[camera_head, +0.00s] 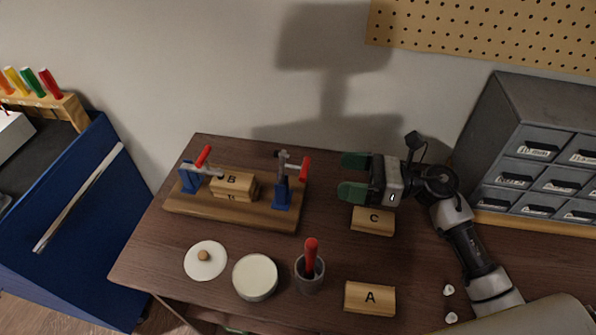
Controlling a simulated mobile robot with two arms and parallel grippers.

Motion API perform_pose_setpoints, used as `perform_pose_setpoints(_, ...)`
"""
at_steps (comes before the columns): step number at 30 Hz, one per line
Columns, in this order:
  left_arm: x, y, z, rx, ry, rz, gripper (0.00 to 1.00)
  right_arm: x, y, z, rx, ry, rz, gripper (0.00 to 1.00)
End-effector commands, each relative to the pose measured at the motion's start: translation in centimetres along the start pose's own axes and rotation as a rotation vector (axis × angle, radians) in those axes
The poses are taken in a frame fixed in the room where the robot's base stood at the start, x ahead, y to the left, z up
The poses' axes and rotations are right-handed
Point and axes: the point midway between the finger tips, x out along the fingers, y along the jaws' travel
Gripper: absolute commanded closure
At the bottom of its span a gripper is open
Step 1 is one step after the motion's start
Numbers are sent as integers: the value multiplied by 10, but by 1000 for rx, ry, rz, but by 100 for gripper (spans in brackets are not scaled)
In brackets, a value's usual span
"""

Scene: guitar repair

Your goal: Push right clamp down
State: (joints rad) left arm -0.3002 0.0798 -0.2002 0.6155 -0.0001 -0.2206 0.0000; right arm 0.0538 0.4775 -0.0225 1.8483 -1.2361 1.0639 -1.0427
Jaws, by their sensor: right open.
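The right clamp (283,191) has a blue base and a red handle (305,168) at its upper right. It stands at the right end of a wooden board (232,216). The left clamp (190,177), also blue with a red handle, stands at the board's left end, its arm reaching toward a wooden block marked B (233,182). Another block lies under block B. My right gripper (352,177) is open and empty, with green fingers pointing left toward the right clamp. A gap separates the fingertips from the red handle. My left gripper is not in view.
Block C (373,221) lies just below my right gripper. Block A (370,298), a cup with a red-handled tool (310,272), a round container (255,277) and a lid (205,260) stand nearer the front. A grey drawer cabinet (545,150) is at the right.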

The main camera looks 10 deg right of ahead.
Motion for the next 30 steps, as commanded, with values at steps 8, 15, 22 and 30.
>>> perform_pose_setpoints(8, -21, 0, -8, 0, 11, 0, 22, 47, 1, 6, 1, -5, 2, 9)
perform_pose_setpoints(15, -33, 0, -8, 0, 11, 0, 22, 87, 1, 4, 2, -2, 1, 9)
perform_pose_setpoints(22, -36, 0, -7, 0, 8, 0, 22, 103, 0, 2, 0, 0, 0, 9)
perform_pose_setpoints(30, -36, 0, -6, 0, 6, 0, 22, 104, 0, 1, 0, 0, 0, 10)
